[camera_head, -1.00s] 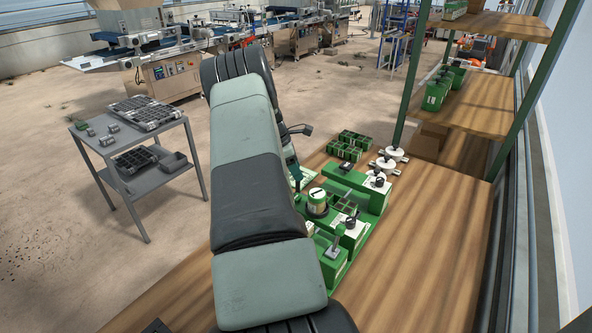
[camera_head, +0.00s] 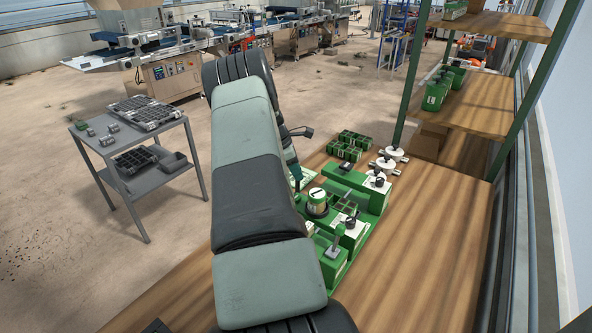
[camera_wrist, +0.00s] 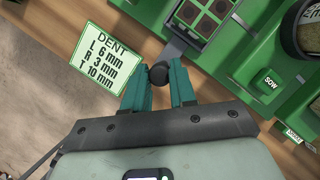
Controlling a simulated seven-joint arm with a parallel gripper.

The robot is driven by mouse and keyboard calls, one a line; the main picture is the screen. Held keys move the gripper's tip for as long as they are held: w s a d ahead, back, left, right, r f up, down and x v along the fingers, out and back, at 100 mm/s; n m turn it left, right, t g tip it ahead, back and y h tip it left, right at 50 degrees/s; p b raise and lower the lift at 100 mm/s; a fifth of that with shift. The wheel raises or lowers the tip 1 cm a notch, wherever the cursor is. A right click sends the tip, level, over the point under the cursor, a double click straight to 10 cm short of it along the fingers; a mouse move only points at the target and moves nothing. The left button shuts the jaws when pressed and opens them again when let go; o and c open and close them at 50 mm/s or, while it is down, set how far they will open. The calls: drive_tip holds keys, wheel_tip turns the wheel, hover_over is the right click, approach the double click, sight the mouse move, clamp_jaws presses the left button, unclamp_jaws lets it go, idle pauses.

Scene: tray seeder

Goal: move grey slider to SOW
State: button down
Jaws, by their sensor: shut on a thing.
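I take this bar to be the grey slider. In the head view, my arm hides most of the gripper and the knob.
A DENT card (camera_wrist: 104,58) stands left of the fingers. In the head view, the green seeder (camera_head: 372,196) stands on the wooden bench (camera_head: 430,235), whose right side is clear.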

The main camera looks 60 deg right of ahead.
drive_tip(key=a, duration=1)
drive_tip(key=c, duration=0.9)
unclamp_jaws()
drive_tip(key=v, duration=1)
drive_tip(key=shift+w+a+r, duration=0.1)
drive_tip(key=shift+w+r, duration=0.05)
drive_tip(key=shift+r, duration=0.25)
